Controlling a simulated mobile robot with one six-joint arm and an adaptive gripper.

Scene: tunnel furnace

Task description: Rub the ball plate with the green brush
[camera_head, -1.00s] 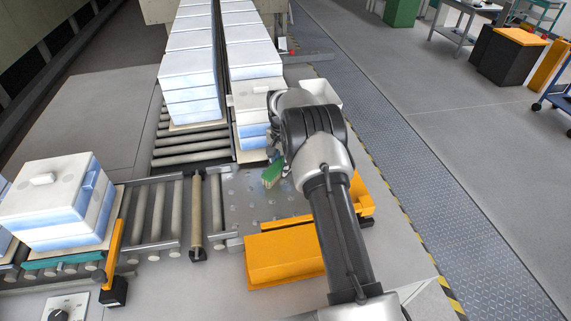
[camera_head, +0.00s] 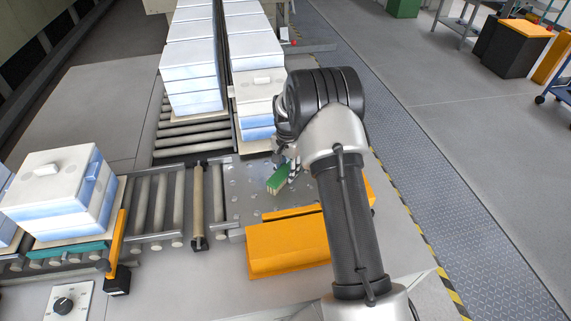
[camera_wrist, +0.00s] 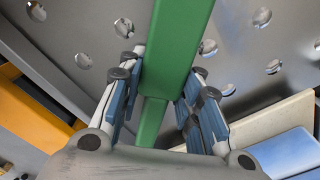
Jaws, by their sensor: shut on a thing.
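The ball plate is a grey metal plate (camera_head: 240,200) with round ball points, in the middle of the head view; it also fills the top of the wrist view (camera_wrist: 235,35). The green brush (camera_head: 279,178) has a green body and a pale bristle side facing the plate. In the wrist view, the green brush (camera_wrist: 176,45) stretches between the fingers. My gripper (camera_head: 291,164) is over the plate, shut on the brush; both fingers flank it in the wrist view (camera_wrist: 163,85). The bristle contact with the plate is not clear.
Stacked white and blue boxes (camera_head: 190,75) stand on rollers behind the plate, with another stack (camera_head: 258,100) at its back edge. A box stack (camera_head: 62,190) is on the left conveyor. An orange block (camera_head: 285,250) lies in front of the plate.

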